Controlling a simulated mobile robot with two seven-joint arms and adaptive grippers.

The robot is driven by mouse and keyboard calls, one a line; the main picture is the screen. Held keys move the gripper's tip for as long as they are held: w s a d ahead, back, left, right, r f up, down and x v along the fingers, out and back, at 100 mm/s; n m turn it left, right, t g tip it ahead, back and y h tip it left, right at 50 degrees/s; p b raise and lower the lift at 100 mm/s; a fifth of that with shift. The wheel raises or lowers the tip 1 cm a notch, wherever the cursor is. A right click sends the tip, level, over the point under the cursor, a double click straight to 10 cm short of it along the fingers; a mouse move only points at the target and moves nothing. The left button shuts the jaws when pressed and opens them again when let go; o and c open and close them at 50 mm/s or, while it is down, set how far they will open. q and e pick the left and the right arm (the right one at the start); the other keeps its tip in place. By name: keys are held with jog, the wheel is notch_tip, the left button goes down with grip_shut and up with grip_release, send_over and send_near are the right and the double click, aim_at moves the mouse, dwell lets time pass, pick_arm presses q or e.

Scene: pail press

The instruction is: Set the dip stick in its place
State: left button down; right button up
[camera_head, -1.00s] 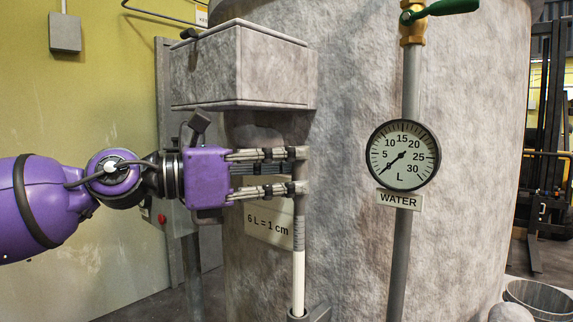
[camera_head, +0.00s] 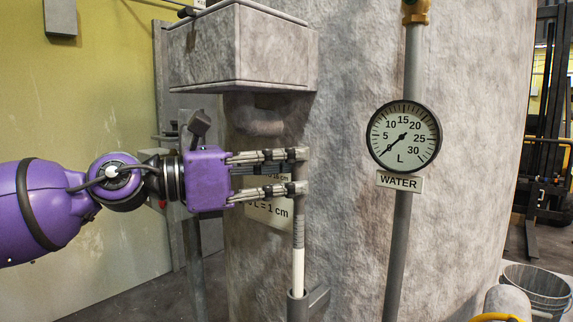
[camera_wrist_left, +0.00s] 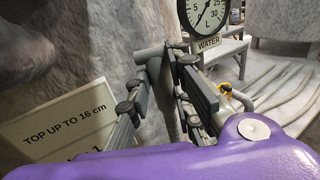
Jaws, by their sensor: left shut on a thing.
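The dip stick (camera_head: 298,265) stands upright in front of the grey stone-like vat (camera_head: 345,230). Its lower part is white, with a grey marked band above. My left gripper (camera_head: 300,171) comes in level from the left and is shut on the upper part of the stick. The stick's lower end is inside the grey tube-shaped holder (camera_head: 297,306) on the vat's side, so its tip is hidden. In the left wrist view, the fingers (camera_wrist_left: 160,95) close around a grey upright piece. My right gripper is not in view.
A stone-like box (camera_head: 240,50) juts out above my gripper. A sign (camera_head: 268,212) is partly hidden behind the fingers. A water gauge (camera_head: 403,136) on a pipe stands to the right, its needle low. A bucket (camera_head: 537,285) is at the lower right.

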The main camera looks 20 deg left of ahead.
pick_arm(q)
jog(key=shift+f, duration=1.05)
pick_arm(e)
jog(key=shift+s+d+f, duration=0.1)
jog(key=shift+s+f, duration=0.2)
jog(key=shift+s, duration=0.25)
pick_arm(q)
notch_tip(320, 180, down, 3)
jog(key=shift+b, duration=0.4)
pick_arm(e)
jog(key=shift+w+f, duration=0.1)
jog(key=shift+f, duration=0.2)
pick_arm(q)
jog(key=shift+f, duration=0.1)
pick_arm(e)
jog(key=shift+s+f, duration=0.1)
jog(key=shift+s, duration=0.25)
pick_arm(q)
jog(key=c, duration=1.5)
grip_release()
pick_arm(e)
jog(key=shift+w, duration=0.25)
pick_arm(q)
jog(key=v, duration=1.2)
jog(key=shift+s, duration=0.1)
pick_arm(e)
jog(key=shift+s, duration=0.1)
